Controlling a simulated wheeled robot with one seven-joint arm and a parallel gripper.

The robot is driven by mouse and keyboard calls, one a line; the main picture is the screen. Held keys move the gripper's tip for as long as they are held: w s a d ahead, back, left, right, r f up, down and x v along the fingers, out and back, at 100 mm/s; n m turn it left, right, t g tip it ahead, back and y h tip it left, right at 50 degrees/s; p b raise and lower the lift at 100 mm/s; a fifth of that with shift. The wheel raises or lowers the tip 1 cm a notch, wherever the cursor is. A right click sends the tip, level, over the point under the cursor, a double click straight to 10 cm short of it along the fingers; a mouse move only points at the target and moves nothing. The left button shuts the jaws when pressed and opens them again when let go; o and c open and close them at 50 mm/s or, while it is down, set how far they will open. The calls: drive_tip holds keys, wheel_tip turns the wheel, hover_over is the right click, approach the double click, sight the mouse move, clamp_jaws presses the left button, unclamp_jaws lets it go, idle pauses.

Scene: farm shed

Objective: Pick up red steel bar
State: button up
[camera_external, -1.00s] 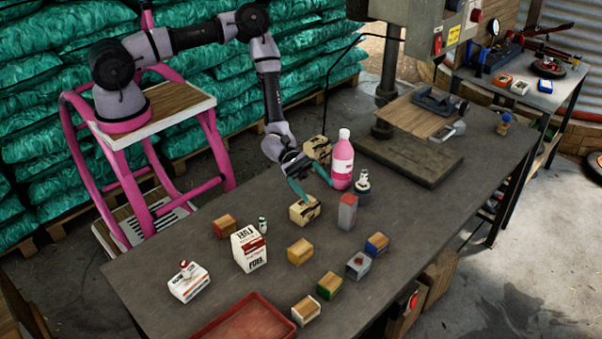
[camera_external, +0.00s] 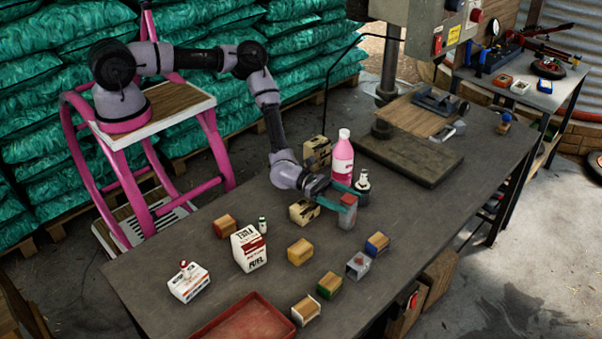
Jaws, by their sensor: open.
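The red steel bar (camera_external: 346,217), an upright grey block with a red top, stands on the workbench near its middle. My gripper (camera_external: 344,199) is low at the bar's upper end, reaching in from the left. Its teal fingers are open, one on the far side of the red top and one toward the near left side. I cannot tell whether either finger touches the bar. The fingers partly hide the bar's top.
Several small blocks, a fuel carton (camera_external: 249,249) and a red tray (camera_external: 246,322) occupy the front of the bench.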

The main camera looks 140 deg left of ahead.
sight(355, 203)
drive_tip(key=w, duration=0.4)
drive_tip(key=shift+w+a+r, duration=0.1)
drive_tip(key=shift+w+a, duration=0.05)
drive_tip(key=shift+a, duration=0.2)
clamp_jaws()
drive_tip(key=shift+r, duration=0.15)
